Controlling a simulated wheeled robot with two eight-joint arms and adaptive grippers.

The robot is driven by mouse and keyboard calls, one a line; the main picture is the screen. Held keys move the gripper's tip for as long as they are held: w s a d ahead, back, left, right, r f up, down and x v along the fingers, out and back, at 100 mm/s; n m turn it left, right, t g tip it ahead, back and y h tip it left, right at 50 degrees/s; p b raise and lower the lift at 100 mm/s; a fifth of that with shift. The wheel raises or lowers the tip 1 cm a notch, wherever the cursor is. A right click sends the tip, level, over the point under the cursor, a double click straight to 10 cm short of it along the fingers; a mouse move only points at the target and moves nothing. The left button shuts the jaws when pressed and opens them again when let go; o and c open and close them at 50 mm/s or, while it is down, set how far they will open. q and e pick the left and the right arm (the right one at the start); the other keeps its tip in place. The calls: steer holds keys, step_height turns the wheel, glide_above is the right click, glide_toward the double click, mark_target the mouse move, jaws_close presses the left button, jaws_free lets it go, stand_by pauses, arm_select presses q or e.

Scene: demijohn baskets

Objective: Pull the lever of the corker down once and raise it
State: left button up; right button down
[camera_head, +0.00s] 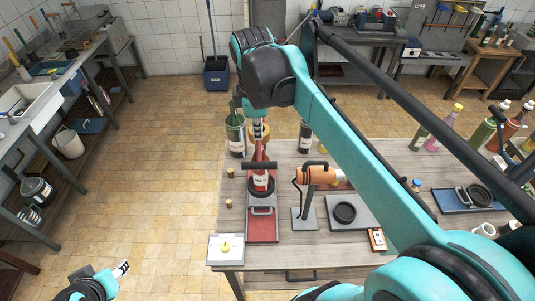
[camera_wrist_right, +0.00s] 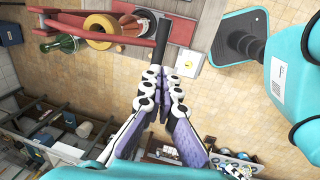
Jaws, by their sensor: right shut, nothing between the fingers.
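The corker (camera_head: 262,222) stands on the table with a long red base and a red upright frame. Its lever has a black crossbar handle (camera_head: 259,165), which also shows as a dark bar in the wrist view (camera_wrist_right: 163,36). A bottle with a red and white label (camera_head: 260,181) stands in the corker. My right gripper (camera_head: 258,130) hangs from above, behind the handle in the head view. In the wrist view its fingers (camera_wrist_right: 163,78) are together and empty, close to the bar's end; I cannot tell whether they touch it. My left gripper (camera_head: 123,268) is at the lower left, off the table; its fingers are too small to judge.
An orange device (camera_head: 317,175) on a grey stand is right of the corker, with a grey plate bearing a black ring (camera_head: 344,212) beside it. A white box (camera_head: 226,248) lies at the front-left corner. Bottles stand behind the corker. My right arm hides part of the table.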

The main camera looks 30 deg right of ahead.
mark_target(259, 166)
steer(key=f, duration=0.4)
steer(key=w+f, duration=0.1)
steer(key=f, duration=0.4)
steer(key=w+d+f, duration=0.1)
steer(key=f, duration=0.3)
steer(key=shift+f, duration=0.35)
steer(key=shift+f+b, duration=0.65)
steer(key=shift+f, duration=0.3)
steer(key=shift+s+a, duration=0.1)
steer(key=shift+s, duration=0.1)
steer(key=shift+w, duration=0.1)
